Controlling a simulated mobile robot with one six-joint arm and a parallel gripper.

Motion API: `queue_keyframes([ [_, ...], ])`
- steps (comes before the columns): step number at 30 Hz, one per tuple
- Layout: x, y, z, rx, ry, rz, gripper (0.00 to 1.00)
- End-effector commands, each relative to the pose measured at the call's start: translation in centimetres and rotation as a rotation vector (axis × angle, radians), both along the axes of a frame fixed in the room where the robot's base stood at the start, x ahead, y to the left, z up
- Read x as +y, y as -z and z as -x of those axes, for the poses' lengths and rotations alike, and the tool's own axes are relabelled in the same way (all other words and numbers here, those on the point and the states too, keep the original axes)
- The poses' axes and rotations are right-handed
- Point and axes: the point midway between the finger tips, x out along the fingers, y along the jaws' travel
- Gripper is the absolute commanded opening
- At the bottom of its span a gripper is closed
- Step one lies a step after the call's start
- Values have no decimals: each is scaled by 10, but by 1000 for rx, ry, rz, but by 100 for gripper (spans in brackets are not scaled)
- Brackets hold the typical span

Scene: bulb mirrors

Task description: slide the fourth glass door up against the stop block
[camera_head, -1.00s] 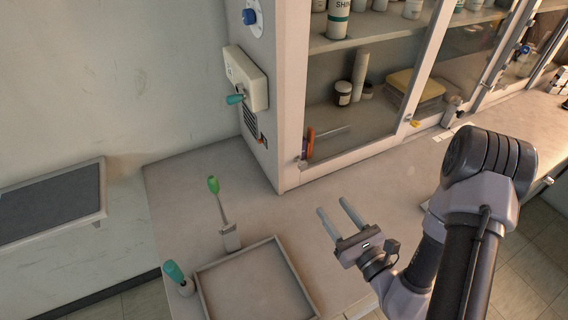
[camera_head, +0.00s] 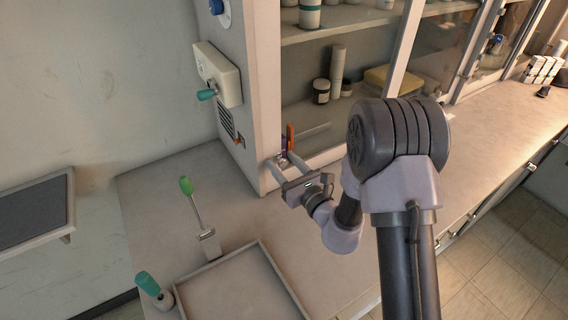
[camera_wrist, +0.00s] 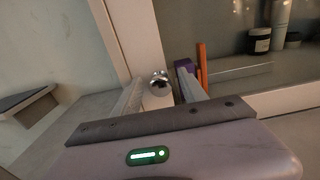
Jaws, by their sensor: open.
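The nearest glass door (camera_head: 308,108) is a pane in a pale frame at the cabinet's left end; I cannot tell whether it is the fourth. A shiny round metal knob (camera_wrist: 158,79) sits low at its left edge. My gripper (camera_head: 281,161) is open, its two fingers on either side of the knob in the wrist view; I cannot tell whether they touch it. A purple block (camera_wrist: 184,65) stands just beyond the right fingertip, beside an upright orange bar (camera_wrist: 202,66). I cannot tell which piece is the stop block.
A tray (camera_head: 262,247) lies on the counter, with a green-handled tool (camera_head: 193,203) and a teal-handled one (camera_head: 148,285) near it. A switch box (camera_head: 218,75) with a teal lever is on the cabinet side. Jars (camera_head: 321,91) stand behind the glass. The counter right of my arm is largely clear.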

Motion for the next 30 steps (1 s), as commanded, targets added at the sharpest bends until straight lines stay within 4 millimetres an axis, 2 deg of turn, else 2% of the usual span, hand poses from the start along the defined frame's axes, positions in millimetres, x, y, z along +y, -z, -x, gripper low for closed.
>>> queue_keyframes([
  [2,0,0,0,0,0,0,50],
  [9,0,0,0,0,0,0,3],
  [10,0,0,0,-1,0,1,0],
  [16,-5,0,-3,-1,2,1,0],
  [20,-17,0,-11,-1,4,2,0],
  [23,-33,-1,-22,-2,5,1,0],
  [30,-86,-1,-57,-3,7,1,0],
])
